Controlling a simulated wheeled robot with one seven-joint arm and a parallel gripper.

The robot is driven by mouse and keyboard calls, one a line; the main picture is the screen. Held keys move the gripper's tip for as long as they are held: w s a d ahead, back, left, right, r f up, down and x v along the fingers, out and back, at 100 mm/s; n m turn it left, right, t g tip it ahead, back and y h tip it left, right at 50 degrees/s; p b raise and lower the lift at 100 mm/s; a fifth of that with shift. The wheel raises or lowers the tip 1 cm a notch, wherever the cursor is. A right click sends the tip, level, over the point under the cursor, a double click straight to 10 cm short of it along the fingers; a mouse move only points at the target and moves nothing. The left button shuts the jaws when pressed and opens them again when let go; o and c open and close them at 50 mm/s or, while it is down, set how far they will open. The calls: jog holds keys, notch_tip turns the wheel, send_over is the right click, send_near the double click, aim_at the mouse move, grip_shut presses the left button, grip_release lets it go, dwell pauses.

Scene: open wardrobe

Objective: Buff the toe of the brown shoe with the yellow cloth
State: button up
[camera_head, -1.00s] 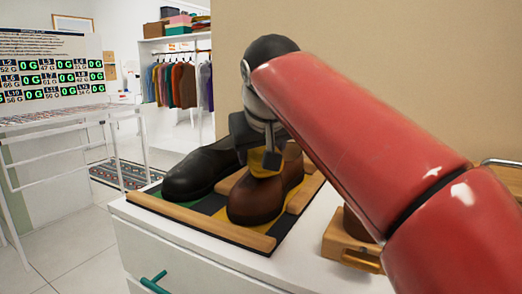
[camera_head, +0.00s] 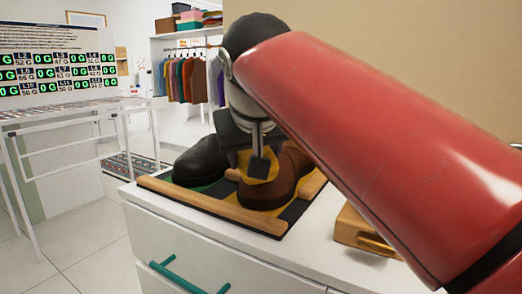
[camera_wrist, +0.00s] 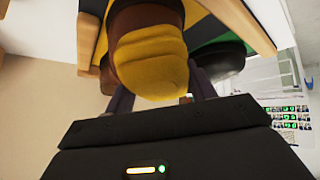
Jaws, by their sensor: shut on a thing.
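The brown shoe (camera_head: 287,174) sits on a dark and yellow mat with wooden rails on top of a white cabinet. My gripper (camera_head: 259,168) is at its toe, shut on the yellow cloth (camera_head: 254,163). In the wrist view the yellow cloth (camera_wrist: 150,62) lies over the toe of the brown shoe (camera_wrist: 140,18), between my gripper's fingers (camera_wrist: 160,100). The cloth looks in contact with the toe. My arm hides part of the shoe's heel side in the head view.
A black shoe (camera_head: 203,160) stands left of the brown one. A wooden rail (camera_head: 212,205) edges the mat's front. A wooden block-like item (camera_head: 362,232) lies on the white cabinet (camera_head: 190,237) at right. Hanging clothes (camera_head: 187,78) and a white rack stand behind.

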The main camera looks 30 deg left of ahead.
jog(key=shift+s+f, duration=0.2)
jog(key=shift+s, duration=0.4)
jog(key=shift+f, duration=0.1)
jog(key=shift+w+d+r+p, duration=0.1)
jog(key=shift+w+r+p, duration=0.2)
jog(key=shift+w+p, duration=0.65)
jog(key=shift+w+d+r+p, duration=0.1)
jog(key=shift+w+r+p, duration=0.25)
jog(key=shift+w+p, duration=0.65)
jog(key=shift+w+d+r+p, duration=0.1)
jog(key=shift+w+r+p, duration=0.3)
jog(key=shift+w, duration=1)
jog(key=shift+w+f+p, duration=0.1)
jog(key=shift+w+p, duration=0.35)
jog(key=shift+w, duration=0.2)
jog(key=shift+s+a+r, duration=0.1)
jog(key=shift+s+r, duration=0.15)
jog(key=shift+r, duration=0.75)
jog(key=shift+s+d+r, duration=0.1)
jog(key=shift+s+r, duration=0.1)
jog(key=shift+r, duration=0.85)
jog(key=shift+s+a+r, duration=0.1)
jog(key=shift+s+r, duration=0.15)
jog(key=shift+r, duration=0.75)
